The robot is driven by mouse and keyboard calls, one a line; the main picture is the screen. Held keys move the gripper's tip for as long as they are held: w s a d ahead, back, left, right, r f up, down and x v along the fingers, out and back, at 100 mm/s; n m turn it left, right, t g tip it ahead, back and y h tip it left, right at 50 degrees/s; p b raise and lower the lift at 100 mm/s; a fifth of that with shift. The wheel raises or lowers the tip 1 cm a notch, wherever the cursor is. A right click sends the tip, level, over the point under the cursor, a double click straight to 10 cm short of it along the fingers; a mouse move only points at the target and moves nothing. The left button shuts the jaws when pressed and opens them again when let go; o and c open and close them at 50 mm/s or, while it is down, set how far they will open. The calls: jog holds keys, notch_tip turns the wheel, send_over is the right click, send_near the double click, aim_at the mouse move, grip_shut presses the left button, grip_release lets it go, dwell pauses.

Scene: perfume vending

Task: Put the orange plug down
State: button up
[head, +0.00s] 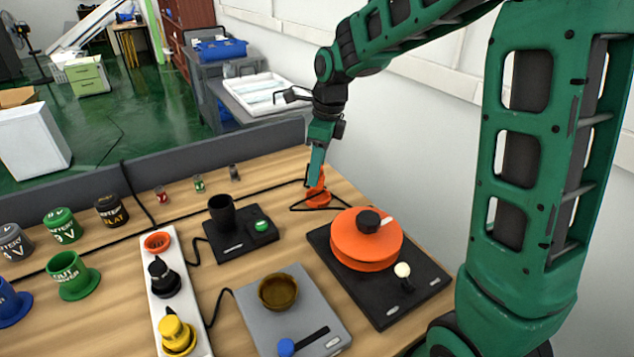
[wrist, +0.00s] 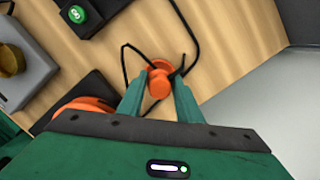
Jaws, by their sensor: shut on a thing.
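The orange plug (head: 318,192) is at the back right of the wooden table, by the wall side, with a black cord around it. My gripper (head: 316,176) points down from above and is shut on the plug. In the wrist view the plug (wrist: 160,84) sits between the two green fingertips (wrist: 158,88), and the black cord loops beside it. The plug's lower end appears at or close to the table top; I cannot tell whether it touches.
A white power strip (head: 196,318) holds a black plug (head: 162,280) and a yellow plug (head: 177,335); its far socket (head: 157,242) shows an orange ring. A black base with an orange disc (head: 366,238) stands near the plug. A grey scale-like base (head: 312,305) holds a brown bowl (head: 278,291).

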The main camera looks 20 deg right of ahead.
jog(key=shift+d+f, duration=0.1)
jog(key=shift+d, duration=0.05)
jog(key=shift+f, duration=2)
jog(key=o, duration=1)
jog(key=shift+o, duration=0.2)
